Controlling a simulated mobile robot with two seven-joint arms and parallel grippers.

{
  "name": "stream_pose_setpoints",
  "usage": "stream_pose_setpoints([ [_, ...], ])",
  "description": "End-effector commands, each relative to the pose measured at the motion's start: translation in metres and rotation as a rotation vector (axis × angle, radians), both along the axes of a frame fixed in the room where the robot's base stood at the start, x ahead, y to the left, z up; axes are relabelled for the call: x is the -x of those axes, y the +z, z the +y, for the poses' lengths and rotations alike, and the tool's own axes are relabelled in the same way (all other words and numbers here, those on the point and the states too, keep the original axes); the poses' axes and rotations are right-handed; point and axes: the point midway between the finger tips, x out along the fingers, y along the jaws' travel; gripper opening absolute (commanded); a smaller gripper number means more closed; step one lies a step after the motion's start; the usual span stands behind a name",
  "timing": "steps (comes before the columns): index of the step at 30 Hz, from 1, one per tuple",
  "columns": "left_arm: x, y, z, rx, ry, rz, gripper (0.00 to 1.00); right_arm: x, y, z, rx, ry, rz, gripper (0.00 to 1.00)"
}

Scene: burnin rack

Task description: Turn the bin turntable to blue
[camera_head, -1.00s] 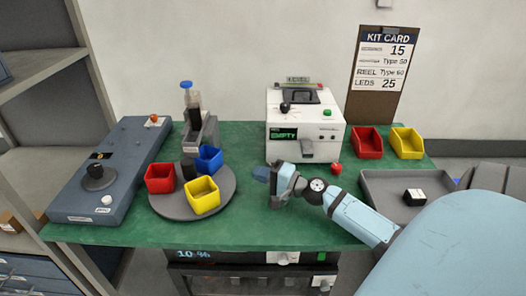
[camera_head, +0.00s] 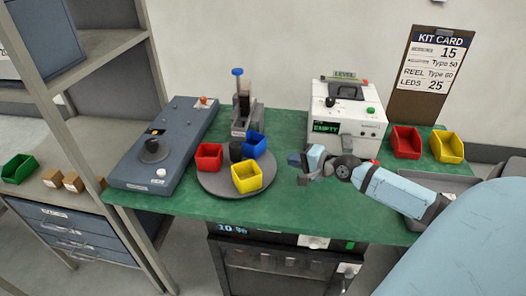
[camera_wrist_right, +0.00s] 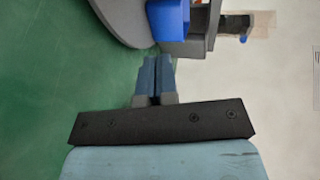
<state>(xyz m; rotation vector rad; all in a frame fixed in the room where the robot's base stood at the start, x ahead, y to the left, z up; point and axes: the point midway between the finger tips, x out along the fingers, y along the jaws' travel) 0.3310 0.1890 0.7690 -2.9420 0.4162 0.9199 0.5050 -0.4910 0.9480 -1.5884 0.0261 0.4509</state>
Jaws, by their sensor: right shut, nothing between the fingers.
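The bin turntable (camera_head: 216,187) is a round grey disc on the green table, left of centre in the head view. It carries a red bin (camera_head: 208,157) at the left, a yellow bin (camera_head: 247,178) at the front and a blue bin (camera_head: 254,145) at the back right, around a dark hub (camera_head: 236,151). My right gripper (camera_head: 296,160) is shut and empty, to the right of the turntable and apart from it. In the right wrist view its closed fingers (camera_wrist_right: 155,80) point toward the blue bin (camera_wrist_right: 168,18) and the disc's edge (camera_wrist_right: 125,25). My left gripper is not in view.
A blue-grey control box (camera_head: 165,150) with a black knob stands left of the turntable. A dispenser with a blue top (camera_head: 238,72) stands behind it. A white machine (camera_head: 346,118) stands behind my right gripper. The green table (camera_head: 285,205) is clear in front.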

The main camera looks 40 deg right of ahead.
Motion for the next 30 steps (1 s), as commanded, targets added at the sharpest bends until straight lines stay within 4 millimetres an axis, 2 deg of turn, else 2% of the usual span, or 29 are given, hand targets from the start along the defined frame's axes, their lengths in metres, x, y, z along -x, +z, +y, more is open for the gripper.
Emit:
stream_pose_setpoints([
  [11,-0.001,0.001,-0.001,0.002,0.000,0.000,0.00,-0.064,-0.020,0.018,-0.003,-0.001,-0.002,0.00],
  [15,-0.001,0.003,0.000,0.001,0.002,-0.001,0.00,-0.084,-0.020,0.023,-0.001,0.000,-0.002,0.00],
  [21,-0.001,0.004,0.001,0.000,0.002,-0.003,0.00,-0.100,-0.021,0.028,-0.001,0.000,-0.001,0.00],
  [30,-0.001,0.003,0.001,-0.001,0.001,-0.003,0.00,-0.103,-0.021,0.029,-0.001,0.001,0.000,0.00],
])
